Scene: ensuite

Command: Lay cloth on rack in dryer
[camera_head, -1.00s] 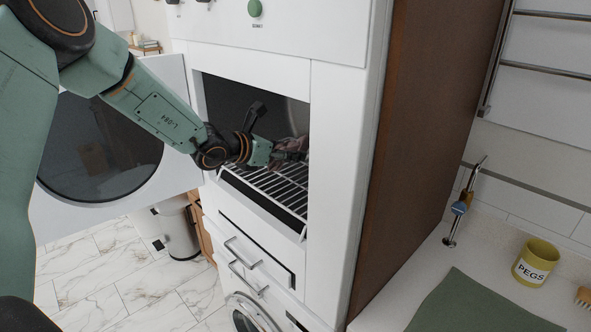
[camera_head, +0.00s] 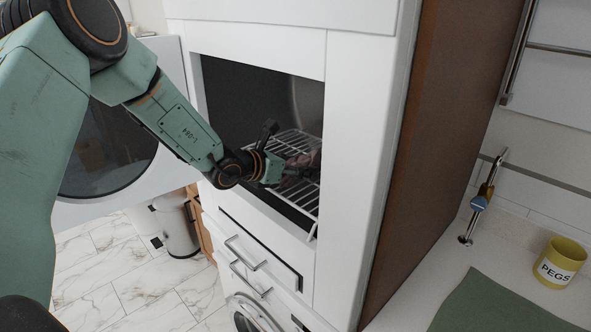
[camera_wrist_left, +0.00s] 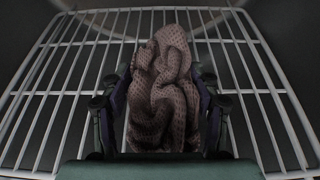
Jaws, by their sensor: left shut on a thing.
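My left gripper (camera_head: 290,176) reaches through the dryer opening (camera_head: 232,100) and is shut on a crumpled brown-grey knitted cloth (camera_head: 300,166). In the left wrist view the bunched cloth (camera_wrist_left: 165,85) fills the space between the fingers of my left gripper (camera_wrist_left: 160,115). The white wire rack (camera_head: 292,142) is inside the dryer, and its bars (camera_wrist_left: 75,60) spread out beyond and below the cloth in the wrist view. I cannot tell whether the cloth touches the bars. My right gripper is not in view.
The round-windowed dryer door (camera_head: 110,150) stands open at left. The white cabinet front (camera_head: 350,130) bounds the opening at right. A counter at right holds a yellow pegs pot (camera_head: 560,262), a green mat (camera_head: 500,305) and a tap (camera_head: 480,203). A bin (camera_head: 176,225) stands on the floor.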

